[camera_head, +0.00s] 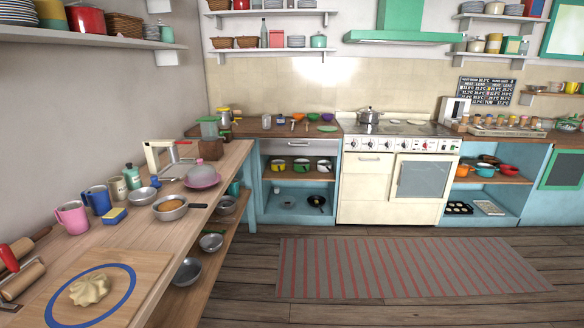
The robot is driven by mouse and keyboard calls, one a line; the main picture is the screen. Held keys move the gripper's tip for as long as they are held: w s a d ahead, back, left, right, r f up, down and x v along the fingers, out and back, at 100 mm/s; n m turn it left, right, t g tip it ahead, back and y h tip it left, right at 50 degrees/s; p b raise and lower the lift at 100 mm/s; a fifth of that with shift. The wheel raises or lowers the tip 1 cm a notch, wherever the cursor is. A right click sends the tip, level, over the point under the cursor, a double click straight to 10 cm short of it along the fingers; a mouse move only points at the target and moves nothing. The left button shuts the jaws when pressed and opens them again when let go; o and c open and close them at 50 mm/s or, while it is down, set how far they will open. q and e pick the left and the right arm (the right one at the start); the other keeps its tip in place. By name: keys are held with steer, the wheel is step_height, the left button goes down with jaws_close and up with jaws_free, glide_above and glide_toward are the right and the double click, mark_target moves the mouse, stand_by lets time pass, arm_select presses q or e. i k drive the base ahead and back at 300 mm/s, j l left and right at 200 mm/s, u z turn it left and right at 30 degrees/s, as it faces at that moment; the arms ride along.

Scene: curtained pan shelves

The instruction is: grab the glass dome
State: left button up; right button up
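A pale, see-through dome (202,173) with a small knob on top sits on a pink plate (202,185) on the left wooden counter. It looks like the glass dome, though it is small in the head view. A metal pan (170,207) with a dark handle and brown contents stands just in front of it. Neither of my grippers shows in this view.
Around the dome stand a metal bowl (142,195), a blue mug (97,200), a pink mug (72,217) and a yellow-blue sponge (113,217). Dough (90,289) lies on a board nearer. A striped rug (400,268) covers clear floor to the right.

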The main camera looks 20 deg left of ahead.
mark_target(202, 174)
steer(key=i+u, duration=0.2)
steer(key=i, duration=0.25)
steer(key=i+l+u, duration=0.1)
steer(key=i+u, duration=0.15)
steer(key=i, duration=0.15)
steer(key=i+l+u, duration=0.2)
steer(key=i, duration=0.25)
steer(key=i+j+u, duration=0.1)
steer(key=u, duration=0.3)
steer(key=i+u, duration=0.5)
steer(key=u, duration=0.3)
steer(key=i+u, duration=0.2)
steer(key=u, duration=0.2)
steer(key=i+l+u, duration=0.2)
steer(key=u, duration=0.2)
